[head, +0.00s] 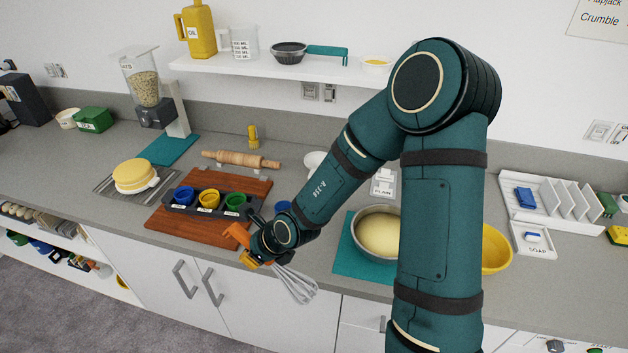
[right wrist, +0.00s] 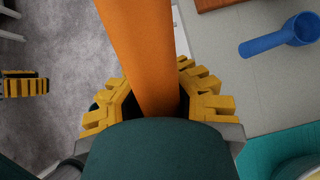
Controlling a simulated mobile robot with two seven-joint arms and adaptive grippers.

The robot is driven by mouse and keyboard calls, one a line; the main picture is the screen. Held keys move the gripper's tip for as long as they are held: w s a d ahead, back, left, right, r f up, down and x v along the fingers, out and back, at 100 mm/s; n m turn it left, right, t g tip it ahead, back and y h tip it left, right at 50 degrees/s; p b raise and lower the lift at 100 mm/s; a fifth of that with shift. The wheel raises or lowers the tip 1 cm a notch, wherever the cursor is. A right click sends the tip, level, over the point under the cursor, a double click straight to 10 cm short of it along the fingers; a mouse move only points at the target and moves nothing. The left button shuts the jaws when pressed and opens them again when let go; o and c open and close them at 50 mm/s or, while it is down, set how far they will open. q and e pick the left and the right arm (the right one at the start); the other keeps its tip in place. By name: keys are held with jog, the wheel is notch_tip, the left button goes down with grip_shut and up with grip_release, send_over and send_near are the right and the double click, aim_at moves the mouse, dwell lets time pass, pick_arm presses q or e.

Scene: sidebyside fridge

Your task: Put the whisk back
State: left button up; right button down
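The whisk has an orange handle and wire loops (head: 294,285). My right gripper (head: 250,260) is shut on its handle, in front of the counter's front edge. The wires point down and to the right, before the white cabinet doors. In the right wrist view the orange handle (right wrist: 140,45) runs between the yellow fingers of the right gripper (right wrist: 158,100). A yellow and black part, apparently my left gripper (right wrist: 25,86), shows at the left edge of that view over the floor; its opening is not clear. It is out of the head view.
A wooden board (head: 185,232) bears a dark holder with blue, yellow and green cups (head: 209,200). A blue scoop (right wrist: 275,38) lies beside it. A dough bowl (head: 362,212) stands on a teal mat (head: 350,262). My arm hides part of the counter.

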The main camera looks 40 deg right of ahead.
jog(key=shift+r+g, duration=0.15)
jog(key=shift+g, duration=0.25)
jog(key=shift+g+h, duration=0.3)
jog(key=shift+h, duration=0.1)
